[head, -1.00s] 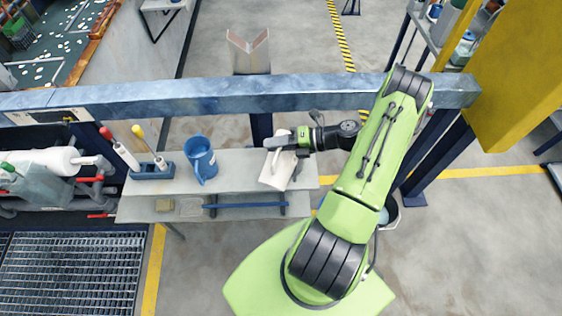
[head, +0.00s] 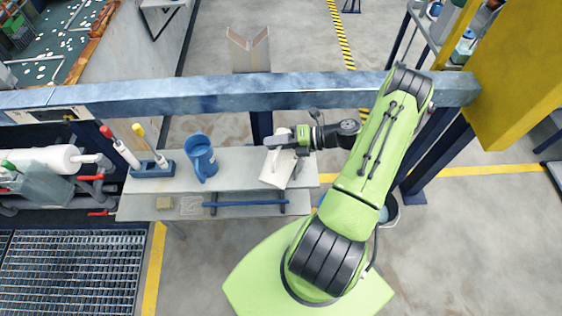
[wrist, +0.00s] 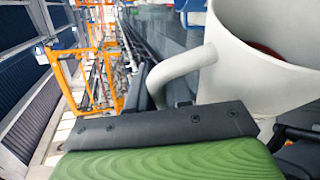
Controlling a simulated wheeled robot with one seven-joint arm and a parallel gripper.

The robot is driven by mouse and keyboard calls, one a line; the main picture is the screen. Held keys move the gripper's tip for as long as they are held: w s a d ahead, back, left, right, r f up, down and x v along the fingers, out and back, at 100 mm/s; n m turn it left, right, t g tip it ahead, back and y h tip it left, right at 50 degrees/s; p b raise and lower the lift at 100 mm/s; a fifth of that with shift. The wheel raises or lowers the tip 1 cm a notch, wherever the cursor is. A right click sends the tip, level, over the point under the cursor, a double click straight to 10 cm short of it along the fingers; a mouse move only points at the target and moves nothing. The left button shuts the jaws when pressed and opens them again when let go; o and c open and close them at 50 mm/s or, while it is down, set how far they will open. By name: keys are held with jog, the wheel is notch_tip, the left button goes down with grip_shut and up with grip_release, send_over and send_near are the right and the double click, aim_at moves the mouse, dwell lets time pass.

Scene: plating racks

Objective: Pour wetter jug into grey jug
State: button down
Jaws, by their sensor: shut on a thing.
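A pale grey-white jug (head: 275,172) is at the right part of the bench, tilted in the head view. My gripper (head: 283,141) is shut on its handle, which shows as a curved pale bar in the wrist view (wrist: 180,72). The wrist view also shows the jug's open mouth and a dark red patch inside; I cannot tell what that is. A blue jug (head: 200,155) stands upright on the bench to the left, apart from my gripper. Its contents are not clear. I cannot tell whether the held jug touches the bench.
The grey bench (head: 235,170) has free room between the jugs. A blue holder (head: 152,170) with red and yellow-topped tools stands left of the blue jug. A blue-grey beam (head: 200,97) runs behind the bench. A blue bar (head: 245,203) lies along the lower front.

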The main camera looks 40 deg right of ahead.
aim_at(279, 130)
jog(key=shift+w+d+r+m+y+p, duration=0.4)
jog(key=shift+w+d+r+m+p, duration=0.1)
jog(key=shift+d+r+m+p, duration=0.25)
jog(key=shift+d+r+p, duration=0.15)
jog(key=shift+p, duration=0.5)
dwell(0.6)
jog(key=shift+w+d+r+p, duration=0.1)
jog(key=shift+d+r+p, duration=0.05)
jog(key=shift+p, duration=0.4)
jog(key=shift+w+d+r+m+p, duration=0.15)
jog(key=shift+d+m+p, duration=0.1)
jog(key=shift+p, duration=0.25)
jog(key=shift+w+d+m+y, duration=0.25)
jog(key=shift+m+y, duration=0.05)
jog(key=shift+y, duration=0.1)
jog(key=shift+d+r, duration=0.15)
jog(key=shift+d, duration=0.05)
